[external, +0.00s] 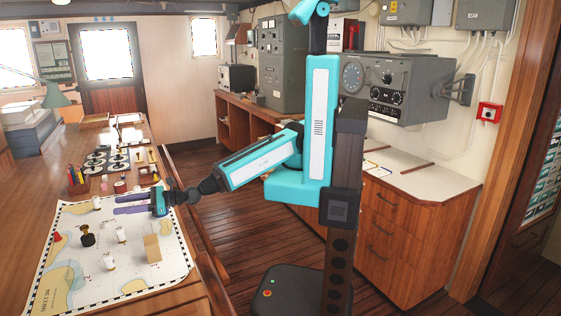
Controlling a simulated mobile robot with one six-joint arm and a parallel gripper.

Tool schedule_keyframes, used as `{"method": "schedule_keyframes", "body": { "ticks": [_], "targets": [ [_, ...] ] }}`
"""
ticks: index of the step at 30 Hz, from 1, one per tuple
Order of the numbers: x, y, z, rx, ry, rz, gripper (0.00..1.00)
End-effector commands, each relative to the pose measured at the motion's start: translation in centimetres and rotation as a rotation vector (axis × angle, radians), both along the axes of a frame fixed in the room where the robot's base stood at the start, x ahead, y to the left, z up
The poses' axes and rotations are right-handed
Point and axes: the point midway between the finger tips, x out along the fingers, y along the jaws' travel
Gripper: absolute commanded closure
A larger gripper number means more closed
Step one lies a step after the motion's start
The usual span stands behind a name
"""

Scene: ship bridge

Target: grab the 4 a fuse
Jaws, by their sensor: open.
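Several small white cylinders that look like fuses stand on the chart: one at the back left (97,202), one near the middle (121,234) and one nearer the front (110,263). Their labels are too small to read, so I cannot tell which is the 4 A fuse. My gripper (116,205) is open and empty. It is over the back part of the chart, with its fingers pointing left. The back-left cylinder is just beyond the fingertips, apart from them in the picture. I cannot tell the gripper's exact height above the table.
The chart (72,222) covers the front of the wooden table. On it are a tan block (152,248), a dark stamp-like object (88,236) and a red cone (57,238). A pencil holder (78,183) and a panel of dials (107,161) stand behind it.

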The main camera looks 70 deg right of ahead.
Motion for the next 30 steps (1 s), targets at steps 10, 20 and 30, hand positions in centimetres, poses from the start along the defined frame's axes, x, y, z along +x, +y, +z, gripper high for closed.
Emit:
{"method": "schedule_keyframes", "body": {
  "ticks": [10, 20, 30],
  "targets": [
    [-1.9, 1.3, -1.3, 0.05, 0.089, 0.025, 0.53],
    [-1.9, 1.3, -1.6, 0.049, 0.086, 0.024, 0.53],
    [-1.9, 1.3, -3.7, 0.048, 0.086, 0.024, 0.53]
  ]
}}
